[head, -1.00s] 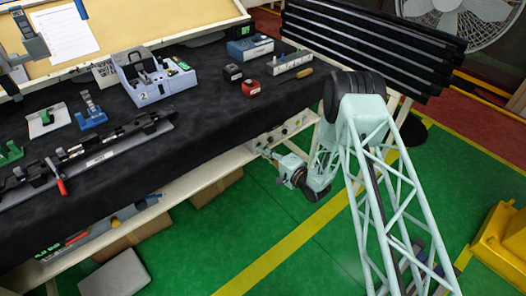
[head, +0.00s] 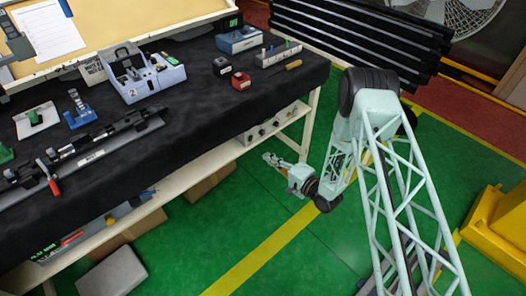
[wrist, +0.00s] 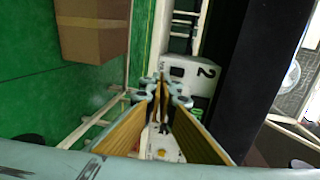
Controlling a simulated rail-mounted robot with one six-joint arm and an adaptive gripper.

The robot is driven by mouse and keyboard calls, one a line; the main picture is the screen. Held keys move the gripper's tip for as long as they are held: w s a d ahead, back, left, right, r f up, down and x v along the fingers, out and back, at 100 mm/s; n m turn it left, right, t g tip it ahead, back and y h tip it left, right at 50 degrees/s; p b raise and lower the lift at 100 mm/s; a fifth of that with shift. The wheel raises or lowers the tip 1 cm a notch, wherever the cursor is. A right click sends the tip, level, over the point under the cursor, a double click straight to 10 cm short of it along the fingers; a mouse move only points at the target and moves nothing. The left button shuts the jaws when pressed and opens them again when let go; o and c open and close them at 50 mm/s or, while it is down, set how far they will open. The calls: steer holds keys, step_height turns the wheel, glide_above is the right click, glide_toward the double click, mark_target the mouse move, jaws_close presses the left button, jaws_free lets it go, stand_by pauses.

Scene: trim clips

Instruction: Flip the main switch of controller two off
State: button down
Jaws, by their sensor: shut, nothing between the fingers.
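In the wrist view a pale box marked "2" (wrist: 188,73) lies just beyond the fingertips of my gripper (wrist: 162,84). Its main switch cannot be made out; the fingers cover part of the view. In the head view a grey box with several knobs (head: 272,124) sits on the shelf under the table, and my gripper (head: 268,158) is in front of and below it, shut and empty. I cannot tell whether the fingertips touch anything. On the tabletop a blue-grey unit (head: 150,85) also carries a "2".
The black-covered table (head: 200,115) overhangs the lower shelf (head: 165,193). A table leg (head: 309,120) stands right of the knobbed box. A cardboard box (wrist: 93,30) is at upper left in the wrist view.

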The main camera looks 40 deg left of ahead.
steer(key=shift+s+d+f, duration=0.15)
steer(key=shift+s+d, duration=0.05)
steer(key=shift+d, duration=0.7)
steer(key=shift+s+d+f, duration=0.15)
steer(key=shift+s+d, duration=0.05)
steer(key=shift+d, duration=0.7)
